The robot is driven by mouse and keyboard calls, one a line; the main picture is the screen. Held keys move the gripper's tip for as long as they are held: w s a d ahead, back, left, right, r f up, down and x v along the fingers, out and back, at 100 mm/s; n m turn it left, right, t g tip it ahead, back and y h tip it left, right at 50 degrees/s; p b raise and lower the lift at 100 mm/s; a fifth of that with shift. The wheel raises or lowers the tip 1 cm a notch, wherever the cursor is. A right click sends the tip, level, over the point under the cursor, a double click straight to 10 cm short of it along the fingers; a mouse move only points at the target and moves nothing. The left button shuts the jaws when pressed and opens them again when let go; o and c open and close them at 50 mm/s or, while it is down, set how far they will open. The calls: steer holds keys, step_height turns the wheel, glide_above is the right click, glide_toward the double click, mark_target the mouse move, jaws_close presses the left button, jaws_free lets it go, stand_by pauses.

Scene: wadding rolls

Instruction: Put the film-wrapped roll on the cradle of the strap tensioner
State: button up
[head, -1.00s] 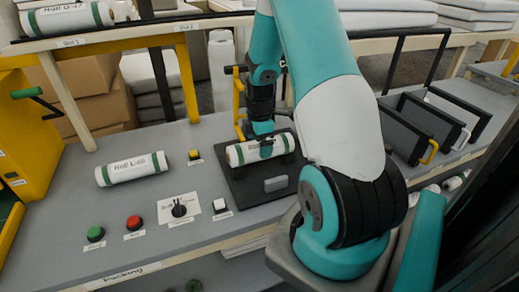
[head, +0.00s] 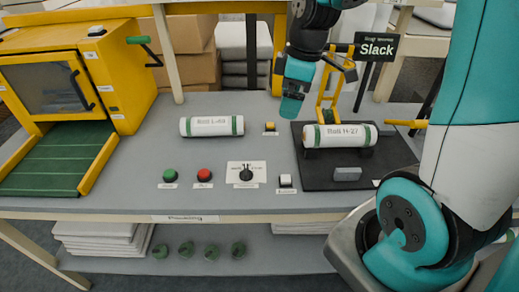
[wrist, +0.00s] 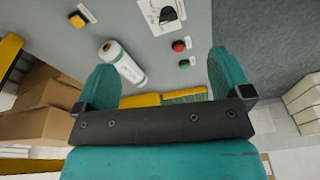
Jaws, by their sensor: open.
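A white roll with green end bands (head: 338,135) lies across the cradle on the dark base plate of the strap tensioner (head: 318,180). A second similar roll (head: 211,126) lies on the grey bench to its left and also shows in the wrist view (wrist: 123,64). I cannot tell from the pictures which roll is film-wrapped. My gripper (head: 291,108) is above the bench between the two rolls, apart from both. In the wrist view its teal fingers (wrist: 160,55) are spread with nothing between them. A sign reading "Slack" (head: 376,47) stands behind the tensioner.
A yellow machine (head: 112,70) with a green conveyor (head: 60,155) stands at the left. Green (head: 169,175) and red (head: 204,174) buttons and a rotary knob (head: 246,174) line the front. A grey block (head: 347,174) sits on the plate. The bench's middle is fairly clear.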

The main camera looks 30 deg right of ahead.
steer(key=s+a+r+m+y, duration=0.1)
steer(key=s+a+r, duration=0.1)
steer(key=s+a, duration=0.6)
steer(key=s+a+r+m+g+y, duration=0.1)
steer(key=s+a+r, duration=0.2)
steer(key=s+a, duration=0.5)
steer(key=a, duration=0.3)
steer(key=shift+m+y, duration=0.4)
